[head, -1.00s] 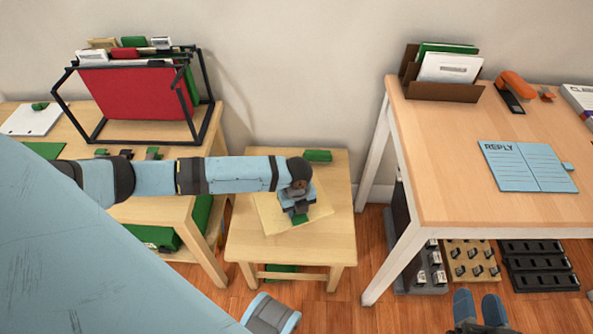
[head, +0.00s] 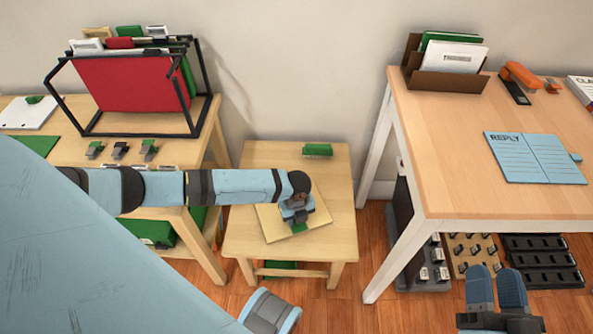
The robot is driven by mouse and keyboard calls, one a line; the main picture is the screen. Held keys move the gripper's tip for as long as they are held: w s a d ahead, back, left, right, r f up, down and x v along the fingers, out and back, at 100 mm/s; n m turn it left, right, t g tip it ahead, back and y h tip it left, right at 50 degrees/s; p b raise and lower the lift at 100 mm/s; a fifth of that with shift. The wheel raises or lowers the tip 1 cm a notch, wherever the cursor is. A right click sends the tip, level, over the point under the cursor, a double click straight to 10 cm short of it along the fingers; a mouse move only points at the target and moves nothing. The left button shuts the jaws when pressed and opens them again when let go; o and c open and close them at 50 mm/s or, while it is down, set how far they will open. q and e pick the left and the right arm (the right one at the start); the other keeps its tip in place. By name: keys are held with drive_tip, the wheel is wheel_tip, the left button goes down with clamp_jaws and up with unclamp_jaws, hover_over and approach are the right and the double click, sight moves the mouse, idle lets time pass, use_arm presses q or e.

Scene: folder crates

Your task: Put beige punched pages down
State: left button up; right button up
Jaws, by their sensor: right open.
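The beige punched pages (head: 272,225) appear as a flat sheet on or just over the top of the small wooden stool (head: 250,170). My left gripper (head: 298,222) points down over their right part, with a small green piece at its tips. The wrist hides its fingers, so I cannot tell whether it is open, shut or holding the pages. My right gripper (head: 497,285) is open and empty at the lower right, in front of the right desk.
A green block (head: 317,150) lies at the stool's back edge. A black-framed rack (head: 70,120) with a red folder (head: 130,84) stands on the left table. The right desk (head: 450,150) bears a brown file holder (head: 440,78) and a blue reply card (head: 535,157).

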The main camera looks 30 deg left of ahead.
use_arm(q)
drive_tip(key=o, duration=1)
wheel_tip(320, 180, up, 2)
drive_tip(key=shift+r+p, duration=0.15)
drive_tip(key=shift+p, duration=0.35)
wheel_tip(320, 180, up, 10)
drive_tip(key=p, duration=0.3)
use_arm(e)
wheel_tip(320, 180, down, 8)
drive_tip(key=d+g+h, duration=0.3)
drive_tip(key=shift+s+r+g, duration=0.2)
drive_tip(key=shift+r+g, duration=0.05)
drive_tip(key=shift+g, duration=0.05)
drive_tip(key=shift+a, duration=0.1)
